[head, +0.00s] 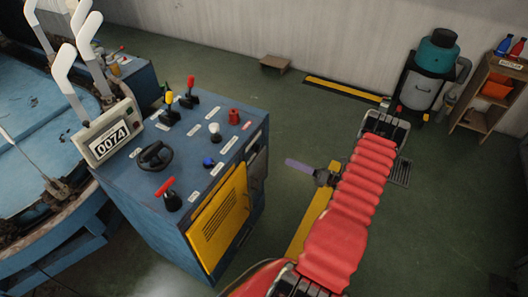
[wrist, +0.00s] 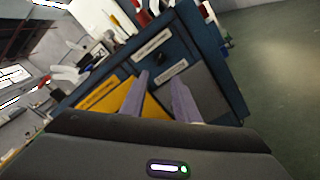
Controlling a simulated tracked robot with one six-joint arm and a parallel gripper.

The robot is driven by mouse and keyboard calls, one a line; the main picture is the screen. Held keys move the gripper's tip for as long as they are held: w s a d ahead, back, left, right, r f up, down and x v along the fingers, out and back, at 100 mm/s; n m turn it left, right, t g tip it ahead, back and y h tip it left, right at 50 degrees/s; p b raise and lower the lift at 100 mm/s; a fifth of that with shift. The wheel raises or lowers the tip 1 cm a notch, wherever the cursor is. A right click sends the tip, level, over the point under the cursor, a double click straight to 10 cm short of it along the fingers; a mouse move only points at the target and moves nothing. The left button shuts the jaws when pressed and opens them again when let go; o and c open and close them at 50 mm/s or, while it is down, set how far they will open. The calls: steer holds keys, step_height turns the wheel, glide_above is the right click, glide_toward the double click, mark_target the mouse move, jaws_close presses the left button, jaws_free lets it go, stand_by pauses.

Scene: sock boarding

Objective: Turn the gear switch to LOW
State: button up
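The blue control console (head: 140,205) carries several controls on its top. They include a red T-handled switch (head: 166,187), a black handwheel (head: 155,156), a blue knob (head: 209,162), a white-topped knob (head: 215,130), a yellow-topped lever (head: 170,106) and a red-topped lever (head: 189,90). The white labels are too small to read, so I cannot tell which control is the gear switch or its setting. My gripper (head: 292,163) is empty, right of the console and apart from it. In the wrist view, its two purple fingers (wrist: 163,78) stand apart, facing the console side.
A yellow vented panel (head: 219,219) covers part of the console's side. A counter reading 0074 (head: 110,141) and white sock forms (head: 64,75) stand at left. A green-topped vacuum (head: 432,65) and a wooden shelf (head: 487,95) are at back right.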

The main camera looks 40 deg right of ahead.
mark_target(256, 148)
steer(key=x, duration=1.3)
steer(key=shift+w, duration=0.4)
steer(key=shift+a, duration=0.1)
steer(key=shift+c, duration=0.7)
jaws_close()
